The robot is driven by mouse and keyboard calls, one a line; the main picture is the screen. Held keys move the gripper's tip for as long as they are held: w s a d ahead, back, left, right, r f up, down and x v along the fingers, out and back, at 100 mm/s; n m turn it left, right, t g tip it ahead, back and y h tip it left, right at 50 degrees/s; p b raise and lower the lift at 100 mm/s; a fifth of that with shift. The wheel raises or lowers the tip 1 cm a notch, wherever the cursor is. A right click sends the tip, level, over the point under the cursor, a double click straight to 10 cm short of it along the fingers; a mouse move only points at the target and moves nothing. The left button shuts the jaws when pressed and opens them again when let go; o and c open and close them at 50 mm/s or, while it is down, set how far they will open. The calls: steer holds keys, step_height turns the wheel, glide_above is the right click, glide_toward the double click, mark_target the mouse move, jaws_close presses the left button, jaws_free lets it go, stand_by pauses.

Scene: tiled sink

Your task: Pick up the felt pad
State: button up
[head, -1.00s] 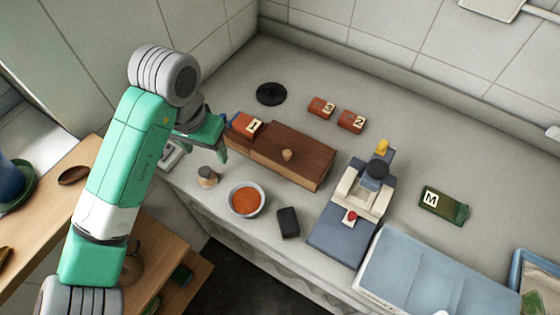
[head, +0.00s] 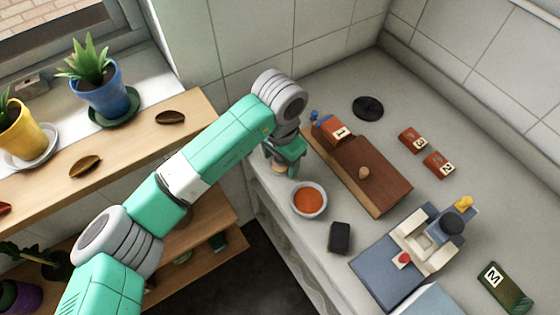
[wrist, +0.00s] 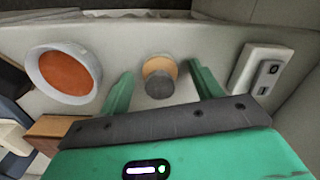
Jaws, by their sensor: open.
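The likely felt pad (wrist: 160,76) is a small round piece with a tan wooden part and a dark grey part, standing on the counter in the wrist view. My gripper (wrist: 162,72) is open, with one green finger on each side of this piece. The fingers look apart from it, and nothing is held. In the head view my gripper (head: 287,160) is low over the counter, left of the wooden box, and mostly hides the piece.
A white bowl of orange contents (head: 309,201) and a black block (head: 340,237) stand nearby. The wooden box (head: 376,178) is close on the right. A switch plate (wrist: 262,70) is beside the right finger. A blue-grey device (head: 385,264) stands farther right.

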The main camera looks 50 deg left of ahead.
steer(key=shift+c, duration=0.4)
steer(key=c, duration=1)
steer(key=shift+o, duration=0.2)
steer(key=shift+r, duration=0.25)
step_height(320, 180, up, 3)
steer(key=shift+r, duration=0.1)
steer(key=s+d, duration=0.3)
steer(key=s, duration=0.4)
steer(key=s+d+r, duration=0.1)
steer(key=s+d, duration=0.2)
steer(key=s, duration=0.5)
steer(key=shift+r+p, duration=0.15)
steer(key=shift+p, duration=0.3)
